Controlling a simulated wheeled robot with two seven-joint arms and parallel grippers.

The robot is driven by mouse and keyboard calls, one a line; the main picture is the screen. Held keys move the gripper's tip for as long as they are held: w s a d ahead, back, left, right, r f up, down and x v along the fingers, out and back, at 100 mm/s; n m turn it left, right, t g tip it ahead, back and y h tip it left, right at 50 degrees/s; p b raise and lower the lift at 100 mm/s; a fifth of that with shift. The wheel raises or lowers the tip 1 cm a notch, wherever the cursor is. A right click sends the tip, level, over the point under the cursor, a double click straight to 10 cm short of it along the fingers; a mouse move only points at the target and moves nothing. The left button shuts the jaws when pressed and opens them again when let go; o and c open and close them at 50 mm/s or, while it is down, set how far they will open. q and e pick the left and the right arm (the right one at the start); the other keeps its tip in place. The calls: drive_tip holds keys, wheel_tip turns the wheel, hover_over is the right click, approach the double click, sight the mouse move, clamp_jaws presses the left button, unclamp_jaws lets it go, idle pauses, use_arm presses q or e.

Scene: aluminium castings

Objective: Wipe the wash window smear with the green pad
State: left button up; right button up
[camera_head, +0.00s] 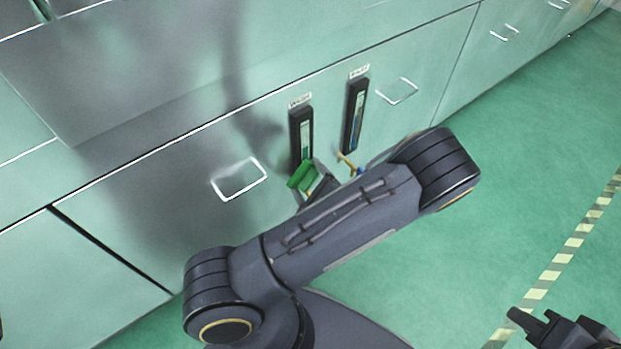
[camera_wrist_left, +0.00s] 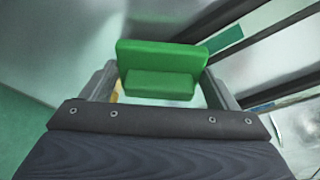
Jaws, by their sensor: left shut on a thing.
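The green pad (camera_head: 302,177) is held against or just in front of the lower end of the left gauge window (camera_head: 306,137), a tall dark-framed slot with a pale pane. I cannot tell whether it touches. My left gripper (camera_head: 318,186) is shut on the pad's holder; its two fingers flank the green pad (camera_wrist_left: 162,60) in the left wrist view. No smear can be made out on the pane, and the window's lower end is partly hidden by the pad. My right gripper (camera_head: 534,318) is empty, its fingers apart, low at the right.
A second dark-framed window (camera_head: 354,117) with a bluish pane stands to the right. Small labels, too small to read surely, sit above both windows. White-outlined handles (camera_head: 239,180) are on the panel. Green floor (camera_head: 530,160) with a striped line is free at the right.

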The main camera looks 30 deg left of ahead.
use_arm(q)
drive_tip(key=shift+s+d+r, duration=0.1)
drive_tip(key=shift+s+d, duration=0.2)
drive_tip(key=shift+s, duration=0.2)
drive_tip(key=shift+s+d+p, duration=0.25)
drive_tip(key=shift+d, duration=0.5)
drive_tip(key=shift+s+d+p, duration=0.2)
drive_tip(key=shift+d+p, duration=0.05)
drive_tip(key=shift+d, duration=0.5)
drive_tip(key=shift+s+d+p, duration=0.25)
drive_tip(key=shift+d, duration=0.5)
drive_tip(key=shift+s+d+p, duration=0.2)
drive_tip(key=shift+s+d, duration=0.1)
drive_tip(key=shift+d, duration=0.4)
drive_tip(key=shift+s+d+p, duration=0.15)
drive_tip(key=shift+s+d, duration=0.15)
drive_tip(key=shift+d, duration=0.4)
